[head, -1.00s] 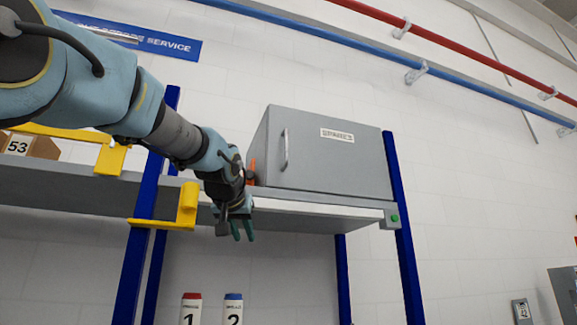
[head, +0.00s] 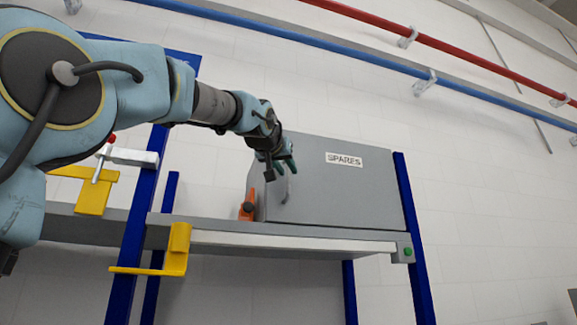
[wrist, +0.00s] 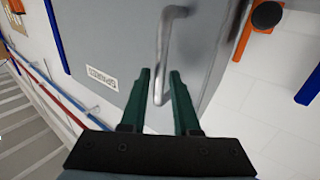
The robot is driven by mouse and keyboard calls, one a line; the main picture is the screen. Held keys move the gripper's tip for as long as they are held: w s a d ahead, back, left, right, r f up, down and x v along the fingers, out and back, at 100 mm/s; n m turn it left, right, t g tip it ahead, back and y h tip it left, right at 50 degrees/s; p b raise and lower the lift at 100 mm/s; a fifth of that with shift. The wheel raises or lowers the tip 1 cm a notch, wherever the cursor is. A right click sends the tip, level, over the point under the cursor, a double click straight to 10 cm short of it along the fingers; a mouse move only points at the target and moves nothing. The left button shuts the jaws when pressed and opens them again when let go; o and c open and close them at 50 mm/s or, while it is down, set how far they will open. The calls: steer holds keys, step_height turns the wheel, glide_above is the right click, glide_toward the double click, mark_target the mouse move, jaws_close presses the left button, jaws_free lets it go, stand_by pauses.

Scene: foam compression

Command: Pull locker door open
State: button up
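The grey locker (head: 350,195) with a SPARES label stands on the shelf, and its door (wrist: 115,45) is shut. The metal bar handle (wrist: 164,45) is on the left side of the door. My gripper (head: 284,164) is in front of the door's left part and mostly hides the handle in the head view. In the wrist view my gripper (wrist: 160,72) is open, with its two green fingers apart. The handle's lower part shows between the fingers, with a gap on each side. I cannot tell how deep it sits between them.
An orange item (head: 247,206) sits beside the locker's left side. The shelf (head: 270,238) has blue posts (head: 413,240) and a yellow bracket (head: 178,252). Blue (head: 330,50) and red (head: 400,32) pipes run along the wall above.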

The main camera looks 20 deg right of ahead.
steer(key=shift+p+x, duration=0.3)
steer(key=shift+x, duration=0.75)
jaws_close()
stand_by(0.7)
